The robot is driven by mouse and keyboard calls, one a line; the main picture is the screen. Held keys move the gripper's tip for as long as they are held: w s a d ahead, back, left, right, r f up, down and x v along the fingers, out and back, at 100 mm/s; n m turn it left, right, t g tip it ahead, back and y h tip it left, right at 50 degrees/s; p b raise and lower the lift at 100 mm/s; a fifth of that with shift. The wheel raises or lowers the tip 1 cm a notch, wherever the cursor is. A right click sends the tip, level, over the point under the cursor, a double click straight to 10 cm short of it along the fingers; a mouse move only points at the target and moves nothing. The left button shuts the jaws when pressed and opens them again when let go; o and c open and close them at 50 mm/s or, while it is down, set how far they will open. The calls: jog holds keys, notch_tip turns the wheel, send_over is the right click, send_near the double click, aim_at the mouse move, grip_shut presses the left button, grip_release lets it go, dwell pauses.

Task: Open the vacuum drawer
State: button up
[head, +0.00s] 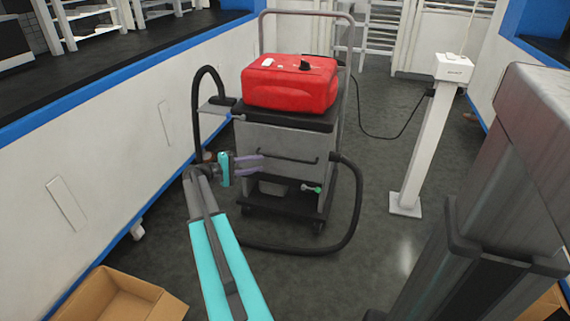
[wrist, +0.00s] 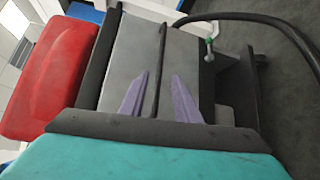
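The vacuum is a grey wheeled cart with a red top unit (head: 290,85) and a tall rear push bar. Its grey drawer front (head: 270,141) faces me and looks flush with the cart. A thin black bar handle (head: 290,160) runs across the front; the handle also shows upright in the sideways wrist view (wrist: 162,55). My gripper (head: 262,164), with purple fingers, is open at the left part of the handle. In the wrist view my gripper (wrist: 161,76) has its fingers on either side of the bar, with gaps on both sides. Contact is not visible.
A black hose (head: 355,205) loops from the cart's right side across the floor. A white post (head: 425,150) stands to the right. A white wall (head: 110,145) runs along the left. An open cardboard box (head: 115,300) lies at lower left.

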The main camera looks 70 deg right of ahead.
aim_at(285, 158)
jog(key=shift+s, duration=0.1)
jog(key=shift+b+x, duration=1.8)
jog(key=shift+x, duration=5.05)
jog(key=shift+c, duration=0.5)
